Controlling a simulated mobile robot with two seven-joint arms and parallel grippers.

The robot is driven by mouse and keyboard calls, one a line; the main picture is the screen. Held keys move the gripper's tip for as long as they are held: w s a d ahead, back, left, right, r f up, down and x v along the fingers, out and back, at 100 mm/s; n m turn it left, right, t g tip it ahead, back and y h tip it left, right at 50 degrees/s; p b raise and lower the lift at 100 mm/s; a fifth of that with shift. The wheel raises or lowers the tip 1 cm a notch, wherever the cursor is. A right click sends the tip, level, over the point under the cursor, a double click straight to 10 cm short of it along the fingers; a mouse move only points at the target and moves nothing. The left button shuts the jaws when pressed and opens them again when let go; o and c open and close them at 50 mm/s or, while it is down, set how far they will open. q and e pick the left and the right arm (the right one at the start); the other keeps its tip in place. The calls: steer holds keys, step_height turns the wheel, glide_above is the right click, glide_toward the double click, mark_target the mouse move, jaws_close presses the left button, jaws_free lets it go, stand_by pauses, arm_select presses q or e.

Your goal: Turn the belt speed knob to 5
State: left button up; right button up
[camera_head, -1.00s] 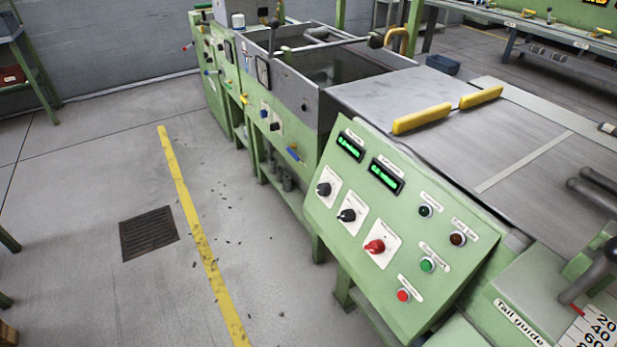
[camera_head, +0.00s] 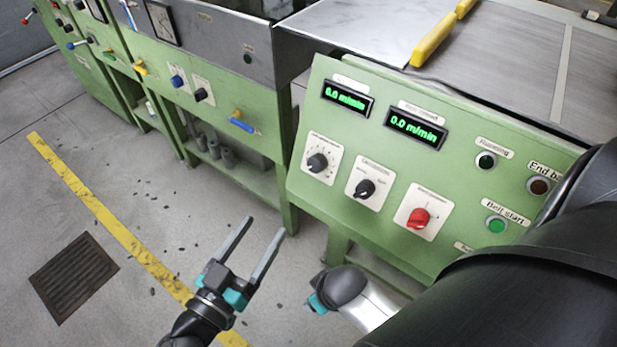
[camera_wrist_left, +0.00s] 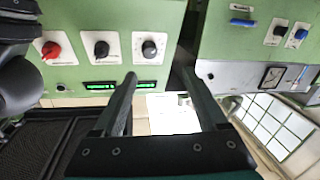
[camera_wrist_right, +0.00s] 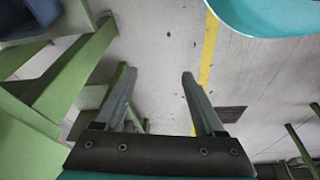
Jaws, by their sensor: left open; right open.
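The sloped green control panel (camera_head: 300,192) carries a black knob with a ring of scale marks (camera_head: 318,162) at its left. Beside it are a second black knob (camera_head: 365,188) and a red knob (camera_head: 418,218). The knob labels are too blurred to read. Two green displays (camera_head: 347,97) above read 0.0 m/min. The scaled knob also shows in the left wrist view (camera_wrist_left: 149,48). My left gripper (camera_head: 262,230) is open and empty, below and left of the panel, touching nothing. My right gripper (camera_wrist_right: 158,75) is open and empty over the floor in the right wrist view.
My right arm covers the panel's lower right. A green start button (camera_head: 495,225) and a dark lamp (camera_head: 486,160) sit right of the knobs. A green machine with a lower shelf stands left of the panel.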

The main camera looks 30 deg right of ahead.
mark_target(314, 167)
arm_select(q)
steer(key=shift+m+h, duration=0.3)
steer(key=b+x, duration=0.1)
steer(key=x, duration=0.3)
steer(key=s+b+x, duration=0.1)
steer(key=x, duration=0.4)
steer(key=d+r+b+x, duration=0.1)
steer(key=b+x, duration=0.1)
steer(key=x, duration=0.3)
steer(key=shift+s+d, duration=0.15)
steer(key=shift+s, duration=0.05)
steer(key=shift+w+d, duration=0.3)
steer(key=shift+d, duration=0.25)
arm_select(e)
step_height(314, 167, up, 10)
steer(key=w+t, duration=0.1)
steer(key=shift+w+f+t, duration=0.15)
steer(key=shift+w+t, duration=0.15)
steer(key=shift+a, duration=0.1)
arm_select(q)
jaws_close()
